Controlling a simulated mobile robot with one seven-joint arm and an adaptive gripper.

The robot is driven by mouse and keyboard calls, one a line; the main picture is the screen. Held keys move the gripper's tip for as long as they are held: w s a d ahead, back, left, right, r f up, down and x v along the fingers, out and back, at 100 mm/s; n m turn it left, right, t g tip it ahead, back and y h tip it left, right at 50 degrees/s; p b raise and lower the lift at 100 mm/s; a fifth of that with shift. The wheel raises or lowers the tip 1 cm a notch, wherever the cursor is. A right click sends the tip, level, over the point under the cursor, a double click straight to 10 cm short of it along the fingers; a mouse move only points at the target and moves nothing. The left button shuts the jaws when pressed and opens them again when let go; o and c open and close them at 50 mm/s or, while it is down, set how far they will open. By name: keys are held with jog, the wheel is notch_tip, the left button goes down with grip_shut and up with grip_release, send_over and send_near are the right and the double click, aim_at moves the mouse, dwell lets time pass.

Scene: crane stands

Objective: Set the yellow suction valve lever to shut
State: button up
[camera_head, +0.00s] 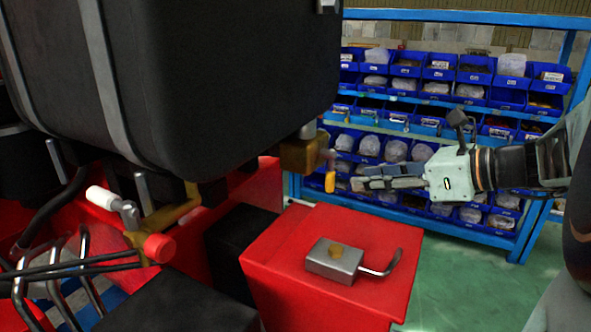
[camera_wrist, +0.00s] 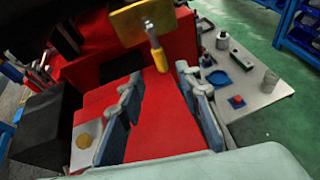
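The yellow suction valve lever (camera_head: 330,181) hangs down from a brass valve body (camera_head: 300,156) under the large black tank. In the wrist view the lever's yellow tip (camera_wrist: 159,60) points down from the brass valve block (camera_wrist: 140,22), beyond and between the two fingers. My gripper (camera_head: 362,182) is to the right of the lever in the head view, pointing left at it. In the wrist view my gripper (camera_wrist: 160,84) has its fingers spread wide with nothing between them. The lever looks close to the fingertips but apart from them.
A red box (camera_head: 375,255) below carries a grey metal block (camera_head: 334,262) with a bent rod. The black tank (camera_head: 230,60) overhangs the valve. A white-tipped handle (camera_head: 101,198) and red knob (camera_head: 159,248) are at left. A blue rack (camera_head: 430,225) with bins stands behind.

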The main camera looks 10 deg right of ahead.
aim_at(330, 179)
jog(key=x, duration=1)
grip_shut()
